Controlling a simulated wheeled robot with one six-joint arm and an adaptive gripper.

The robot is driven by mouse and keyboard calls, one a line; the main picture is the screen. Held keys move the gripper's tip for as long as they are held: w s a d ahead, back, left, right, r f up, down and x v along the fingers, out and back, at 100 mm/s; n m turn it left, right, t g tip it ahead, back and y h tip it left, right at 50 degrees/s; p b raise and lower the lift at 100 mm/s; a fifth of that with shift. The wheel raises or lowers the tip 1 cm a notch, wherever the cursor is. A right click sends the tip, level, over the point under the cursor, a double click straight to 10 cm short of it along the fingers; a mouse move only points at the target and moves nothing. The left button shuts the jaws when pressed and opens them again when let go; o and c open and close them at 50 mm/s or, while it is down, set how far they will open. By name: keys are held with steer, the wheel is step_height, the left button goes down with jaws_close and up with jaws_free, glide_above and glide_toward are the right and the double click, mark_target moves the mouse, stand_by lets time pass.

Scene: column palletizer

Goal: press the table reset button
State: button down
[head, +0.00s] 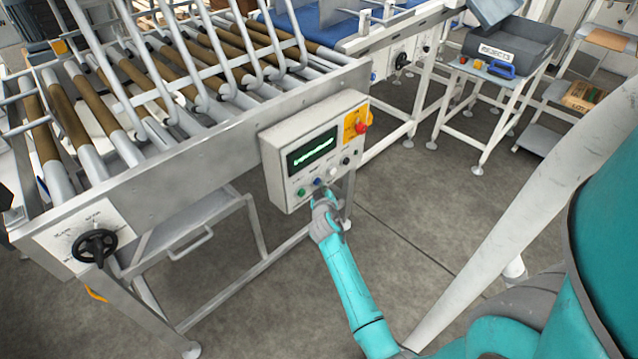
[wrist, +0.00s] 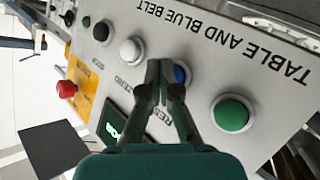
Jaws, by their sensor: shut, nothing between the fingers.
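The control box (head: 285,135) is pale grey, with a lit green display (head: 313,150) and a row of buttons under it. In the wrist view it appears upside down and reads "TABLE AND BLUE BELT". The blue button (wrist: 181,74) has a partly covered label starting "RES" beside it. My gripper (wrist: 162,68) is shut and empty, its tips over the panel at the blue button's edge, hiding part of it. I cannot tell whether they touch. In the head view my gripper (head: 322,197) is at the box's lower edge.
A green button (wrist: 231,114) and a white button (wrist: 131,50) flank the blue one. A black button (wrist: 101,31) and a red knob (wrist: 66,89) lie beyond. The roller table (head: 190,140) stands left; a grey reject bin (head: 512,48) is at back right. Open floor lies between.

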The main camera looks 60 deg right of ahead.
steer(key=shift+w, duration=0.25)
steer(key=shift+s, duration=0.15)
stand_by(0.4)
steer(key=shift+s+a, duration=0.15)
steer(key=shift+s, duration=0.65)
steer(key=shift+s+a, duration=0.2)
steer(key=shift+s, duration=0.6)
steer(key=shift+s+a, duration=0.2)
steer(key=shift+s, duration=0.65)
steer(key=shift+s+a, duration=0.2)
steer(key=shift+s, duration=0.6)
steer(key=shift+a, duration=0.1)
